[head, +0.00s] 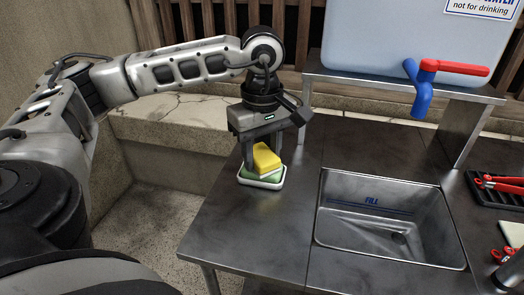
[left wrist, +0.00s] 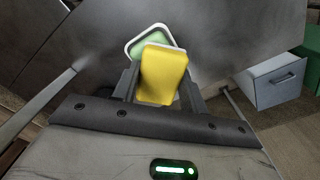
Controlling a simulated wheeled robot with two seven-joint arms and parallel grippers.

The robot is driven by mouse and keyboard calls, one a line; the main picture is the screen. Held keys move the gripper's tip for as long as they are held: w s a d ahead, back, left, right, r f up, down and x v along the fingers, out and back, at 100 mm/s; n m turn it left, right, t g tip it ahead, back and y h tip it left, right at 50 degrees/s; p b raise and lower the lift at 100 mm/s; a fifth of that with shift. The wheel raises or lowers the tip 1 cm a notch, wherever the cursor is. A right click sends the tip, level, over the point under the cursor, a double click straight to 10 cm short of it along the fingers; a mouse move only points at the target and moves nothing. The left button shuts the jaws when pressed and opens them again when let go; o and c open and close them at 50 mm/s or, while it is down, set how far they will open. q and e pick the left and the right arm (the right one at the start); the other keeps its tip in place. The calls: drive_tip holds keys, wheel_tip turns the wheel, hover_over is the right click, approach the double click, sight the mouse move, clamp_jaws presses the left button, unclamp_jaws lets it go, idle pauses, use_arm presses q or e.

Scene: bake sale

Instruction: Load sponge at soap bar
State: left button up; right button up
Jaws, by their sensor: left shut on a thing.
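A yellow sponge (head: 266,158) is held between the fingers of my left gripper (head: 264,163), just above a green soap bar (head: 262,175) in a white dish (head: 263,184) near the left end of the metal counter. In the left wrist view the sponge (left wrist: 162,75) fills the space between the fingers and covers part of the soap bar (left wrist: 146,43) and dish (left wrist: 129,46). I cannot tell whether the sponge touches the soap. My right gripper is not in view.
A metal sink basin (head: 385,225) marked FILL is set in the counter (head: 245,228) to the right. A water container (head: 375,45) with a blue tap (head: 421,95) and red handle stands on a raised shelf behind. Red-handled tools lie in a black rack (head: 495,192) at the right edge.

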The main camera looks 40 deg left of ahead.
sight(263, 153)
use_arm(q)
drive_tip(key=shift+f, duration=0.1)
drive_tip(key=shift+r+p, duration=2.55)
drive_tip(key=shift+r, duration=1)
